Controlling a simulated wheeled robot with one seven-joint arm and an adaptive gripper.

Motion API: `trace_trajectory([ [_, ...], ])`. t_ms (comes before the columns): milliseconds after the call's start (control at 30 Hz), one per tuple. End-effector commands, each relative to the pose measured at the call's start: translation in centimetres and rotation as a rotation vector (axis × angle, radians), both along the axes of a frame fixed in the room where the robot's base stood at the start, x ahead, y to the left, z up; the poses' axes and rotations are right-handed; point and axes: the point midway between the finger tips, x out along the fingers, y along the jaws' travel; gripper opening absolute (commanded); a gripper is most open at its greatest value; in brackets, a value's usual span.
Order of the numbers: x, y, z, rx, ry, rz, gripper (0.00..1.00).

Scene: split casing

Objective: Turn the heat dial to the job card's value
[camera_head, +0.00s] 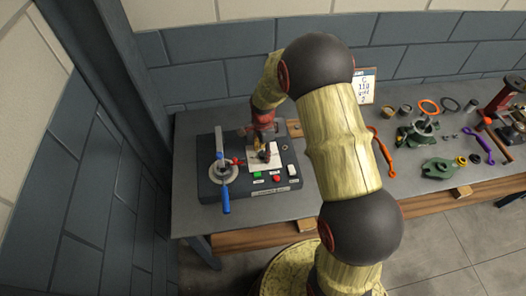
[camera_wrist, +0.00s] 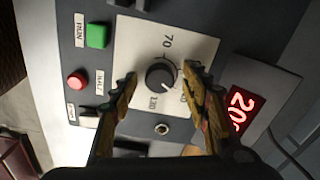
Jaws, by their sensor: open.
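The heat dial (camera_wrist: 161,73) is a dark round knob with a light pointer line, on a white scale plate (camera_wrist: 143,44) with 70 and 130 legible. My gripper (camera_wrist: 159,80) is open, one finger on each side of the dial; I cannot tell whether either finger touches it. In the head view my gripper (camera_head: 262,150) is over the plate on the dark control box and hides the dial. A red digital display (camera_wrist: 240,105) beside the plate shows 20, perhaps with more cut off. The job card (camera_head: 365,86) stands at the back; its small writing is not surely legible.
The box also carries a green button (camera_wrist: 97,36), a red button (camera_wrist: 77,80) and a white switch (camera_head: 292,170). A press with a blue-handled lever (camera_head: 225,199) stands left of the plate. Tools, including an orange wrench (camera_head: 384,152), and green castings (camera_head: 440,168) lie to the right.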

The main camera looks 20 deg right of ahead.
Motion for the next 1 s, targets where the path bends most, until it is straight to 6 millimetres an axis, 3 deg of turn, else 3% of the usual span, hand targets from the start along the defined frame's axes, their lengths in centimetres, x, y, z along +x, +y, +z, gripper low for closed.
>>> trace_trajectory([
  [233,0.0,0.0,0.1,0.000,0.000,0.000,0.47],
  [367,0.1,0.0,1.1,-0.001,-0.003,0.000,0.47],
  [800,0.1,0.0,9.4,-0.001,-0.003,0.000,0.47],
  [1000,0.0,0.0,11.5,0.000,0.000,0.000,0.47],
])
